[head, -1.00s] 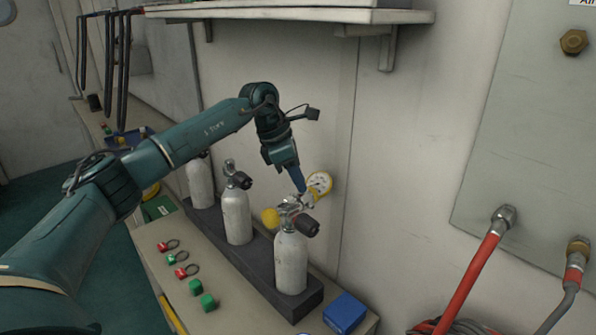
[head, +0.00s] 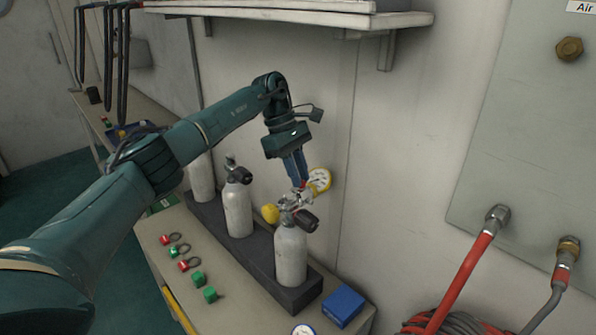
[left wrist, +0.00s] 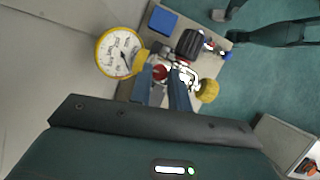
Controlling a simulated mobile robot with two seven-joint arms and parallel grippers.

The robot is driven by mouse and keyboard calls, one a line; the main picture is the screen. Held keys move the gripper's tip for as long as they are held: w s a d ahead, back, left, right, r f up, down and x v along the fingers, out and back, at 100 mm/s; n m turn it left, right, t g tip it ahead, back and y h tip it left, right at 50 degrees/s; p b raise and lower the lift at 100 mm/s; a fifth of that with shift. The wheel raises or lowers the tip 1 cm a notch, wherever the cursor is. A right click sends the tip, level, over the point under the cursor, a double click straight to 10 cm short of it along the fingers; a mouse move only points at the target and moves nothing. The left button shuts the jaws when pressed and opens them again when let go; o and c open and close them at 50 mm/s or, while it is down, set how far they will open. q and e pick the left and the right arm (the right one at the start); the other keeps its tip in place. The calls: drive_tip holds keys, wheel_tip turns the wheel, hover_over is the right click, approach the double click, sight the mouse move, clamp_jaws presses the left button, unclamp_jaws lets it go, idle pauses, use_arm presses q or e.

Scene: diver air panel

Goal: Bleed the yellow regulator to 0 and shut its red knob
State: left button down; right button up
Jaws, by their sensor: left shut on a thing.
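The yellow regulator is fitted on the valve of the front white cylinder (head: 291,258). Its yellow-rimmed gauge (head: 319,181) faces out near the wall and also shows in the left wrist view (left wrist: 120,52); the needle reading is too small to be sure of. A yellow round part (head: 270,213) and a black valve knob (head: 306,221) sit on either side of the valve. My left gripper (head: 300,184) points down over the regulator, its blue fingers shut on the small red knob (left wrist: 160,72), which is partly hidden by them.
More white cylinders (head: 238,208) stand in the dark rack behind. Red and green tags and green blocks (head: 198,279) lie on the bench to the left. A blue box (head: 343,306) stands at the front right. A shelf (head: 290,18) overhangs above; red hose (head: 466,278) hangs right.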

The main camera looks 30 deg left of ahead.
idle(0.3)
use_arm(q)
drive_tip(key=c, duration=1.3)
unclamp_jaws()
drive_tip(key=v, duration=0.7)
drive_tip(key=shift+r, duration=0.3)
drive_tip(key=shift+a, duration=0.1)
